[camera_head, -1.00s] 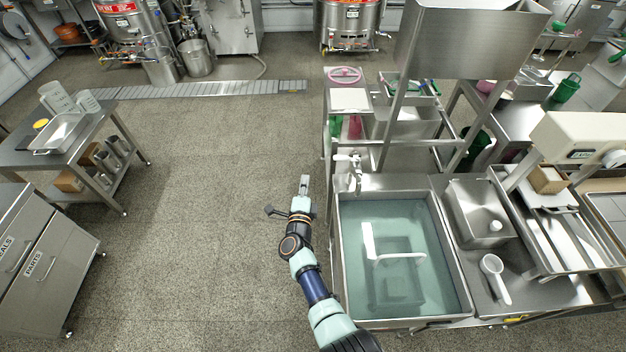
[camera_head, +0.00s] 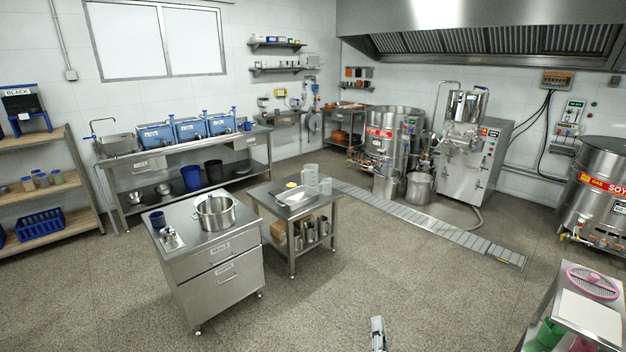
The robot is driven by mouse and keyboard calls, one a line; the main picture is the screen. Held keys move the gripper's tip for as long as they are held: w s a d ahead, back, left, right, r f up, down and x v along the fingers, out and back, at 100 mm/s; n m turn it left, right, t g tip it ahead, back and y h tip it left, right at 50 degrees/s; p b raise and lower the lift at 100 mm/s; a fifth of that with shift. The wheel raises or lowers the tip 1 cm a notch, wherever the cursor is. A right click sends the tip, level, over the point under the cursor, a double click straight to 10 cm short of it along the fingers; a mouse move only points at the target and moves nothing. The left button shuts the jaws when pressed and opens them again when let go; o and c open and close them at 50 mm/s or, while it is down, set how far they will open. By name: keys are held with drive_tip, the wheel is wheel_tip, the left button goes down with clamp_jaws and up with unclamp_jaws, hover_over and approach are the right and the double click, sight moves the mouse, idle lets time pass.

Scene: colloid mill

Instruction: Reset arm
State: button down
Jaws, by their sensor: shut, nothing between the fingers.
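My gripper (camera_head: 377,324) shows at the bottom edge of the head view, right of the middle. Its fingers are together with nothing between them. It is over open speckled floor, apart from all furniture. The rest of my arm is below the picture and hidden.
A steel drawer cabinet (camera_head: 222,281) with a pot (camera_head: 215,213) on top stands left. A small steel table (camera_head: 333,205) with a tray and clear jugs is beside it. A floor drain grate (camera_head: 430,222) crosses behind. A shelf unit (camera_head: 589,318) stands at lower right. The middle floor is clear.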

drive_tip(key=s+a+r+n+g+y, duration=0.25)
drive_tip(key=s+a+n, duration=0.25)
drive_tip(key=a, duration=0.3)
drive_tip(key=s+a+r+n+g+y, duration=0.1)
drive_tip(key=s+a+r+n+y, duration=0.15)
drive_tip(key=s+a+n, duration=0.4)
drive_tip(key=s+a+r+n+g+h+p, duration=0.1)
drive_tip(key=s+a+r+n+g+h, duration=0.15)
drive_tip(key=s, duration=0.95)
wheel_tip(320, 180, up, 26)
drive_tip(key=p, duration=2.5)
drive_tip(key=shift+w+a+m+t, duration=0.15)
drive_tip(key=shift+w+m+t, duration=0.15)
drive_tip(key=shift+w+m, duration=0.1)
